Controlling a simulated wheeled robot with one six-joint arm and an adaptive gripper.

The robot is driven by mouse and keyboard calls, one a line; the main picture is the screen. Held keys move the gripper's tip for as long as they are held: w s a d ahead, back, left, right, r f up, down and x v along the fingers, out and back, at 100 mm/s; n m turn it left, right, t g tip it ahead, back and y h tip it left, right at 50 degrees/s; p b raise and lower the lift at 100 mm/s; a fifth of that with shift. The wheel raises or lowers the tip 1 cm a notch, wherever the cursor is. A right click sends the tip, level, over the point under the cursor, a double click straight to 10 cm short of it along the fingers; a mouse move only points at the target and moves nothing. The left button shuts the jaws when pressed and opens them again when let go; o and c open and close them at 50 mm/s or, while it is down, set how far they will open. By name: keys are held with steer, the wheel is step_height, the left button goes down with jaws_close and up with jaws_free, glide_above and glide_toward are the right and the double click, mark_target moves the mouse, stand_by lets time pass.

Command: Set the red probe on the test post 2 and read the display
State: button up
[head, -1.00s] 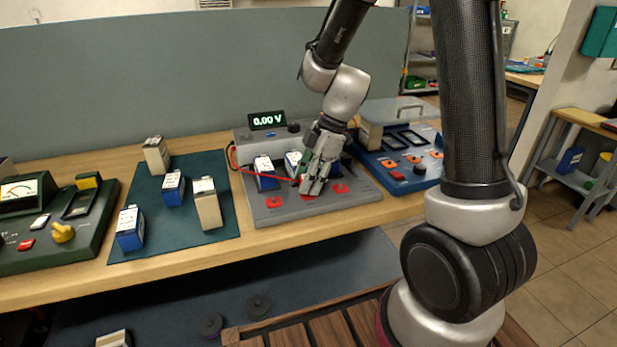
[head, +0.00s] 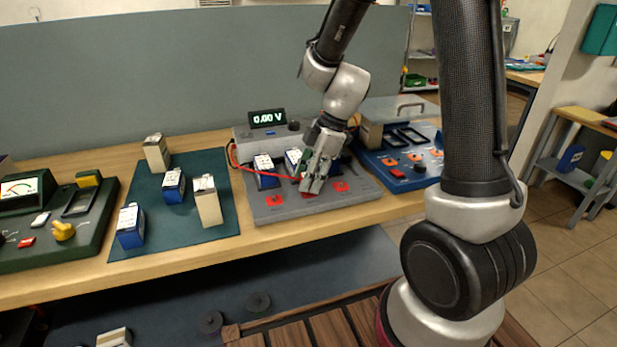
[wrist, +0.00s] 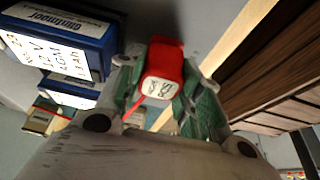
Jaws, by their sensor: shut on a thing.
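My gripper (head: 313,188) is shut on the red probe (wrist: 163,65), which sits between the fingers in the wrist view. In the head view the fingers hide most of the probe; its red lead runs left to the grey test stand (head: 256,212). The gripper is low over the front middle of the stand. Red pads show to its left (head: 275,200) and right (head: 340,187); a middle one is largely hidden beneath it. I cannot read post numbers or tell whether the probe tip touches. The display (head: 268,119) on the stand reads 0.00 V.
A green mat (head: 150,248) with several batteries lies left. A blue panel (head: 420,177) stands right, a green tester (head: 95,232) far left.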

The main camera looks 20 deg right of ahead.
steer(key=shift+f, duration=0.6)
steer(key=o, duration=0.8)
steer(key=shift+r, duration=0.1)
steer(key=v, duration=1)
steer(key=shift+d+r, duration=0.25)
steer(key=shift+r, duration=0.1)
